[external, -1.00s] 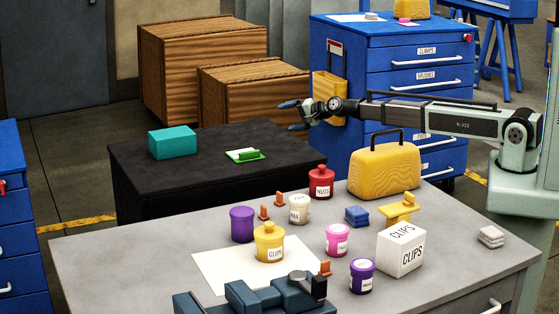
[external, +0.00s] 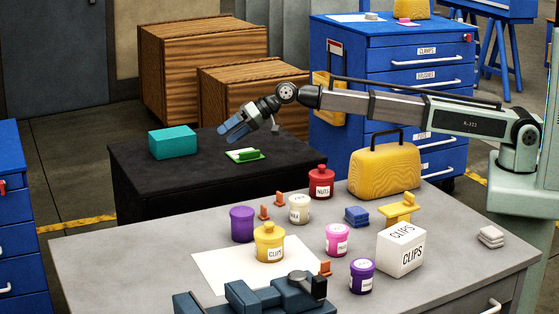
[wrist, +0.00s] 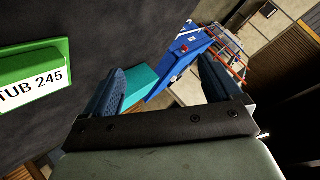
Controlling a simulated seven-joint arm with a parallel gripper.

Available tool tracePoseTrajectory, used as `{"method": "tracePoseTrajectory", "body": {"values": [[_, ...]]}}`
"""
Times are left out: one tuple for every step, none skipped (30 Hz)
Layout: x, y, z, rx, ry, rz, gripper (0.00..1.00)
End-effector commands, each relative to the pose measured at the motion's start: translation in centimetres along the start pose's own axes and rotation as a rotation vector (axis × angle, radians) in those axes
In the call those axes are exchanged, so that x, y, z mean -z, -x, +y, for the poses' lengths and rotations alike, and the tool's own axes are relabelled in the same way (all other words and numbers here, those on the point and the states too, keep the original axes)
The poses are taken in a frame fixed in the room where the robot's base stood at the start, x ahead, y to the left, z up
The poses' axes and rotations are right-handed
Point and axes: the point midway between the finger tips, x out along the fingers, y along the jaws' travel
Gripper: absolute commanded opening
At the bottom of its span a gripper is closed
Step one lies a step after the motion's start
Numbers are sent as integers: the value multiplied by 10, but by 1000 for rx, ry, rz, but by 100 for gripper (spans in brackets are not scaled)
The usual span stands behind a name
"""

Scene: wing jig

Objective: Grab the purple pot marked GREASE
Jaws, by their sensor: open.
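Two purple pots stand on the grey table. One purple pot (external: 242,224) is at the left, beside the white sheet, with no label showing on its visible side. The other, darker purple pot (external: 362,276) is near the front, with a white label too small to read. I cannot tell which is marked GREASE. My gripper (external: 229,131) is open and empty, above the black table and well behind both pots. In the wrist view its blue fingers (wrist: 161,66) are spread, and no purple pot shows there.
A yellow pot (external: 269,243), cream pot (external: 299,209), red pot (external: 321,183) and pink pot (external: 339,240) stand among the purple ones. A CLIPS box (external: 401,250) and yellow case (external: 384,170) are at right.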

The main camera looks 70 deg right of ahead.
Motion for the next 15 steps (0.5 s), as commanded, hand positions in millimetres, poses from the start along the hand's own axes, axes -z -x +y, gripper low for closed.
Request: {"method": "tracePoseTrajectory", "body": {"values": [[-20,-6,-25,3,60,-48,92],[-32,-8,-37,3,94,-75,92],[-48,-11,-53,3,141,-112,92],[-60,-12,-65,3,178,-139,92],[-72,-14,-76,4,214,-165,92],[-88,-15,-92,5,261,-202,92],[-101,-15,-102,6,298,-229,92],[-113,-15,-113,8,335,-255,92],[-129,-14,-128,10,383,-290,92],[-141,-14,-138,12,420,-315,92],[-154,-12,-149,15,457,-341,92],[-170,-10,-163,18,506,-375,92],[-182,-8,-172,20,543,-400,92],[-195,-6,-183,24,580,-425,92],[-211,-3,-196,28,629,-458,92]]}}
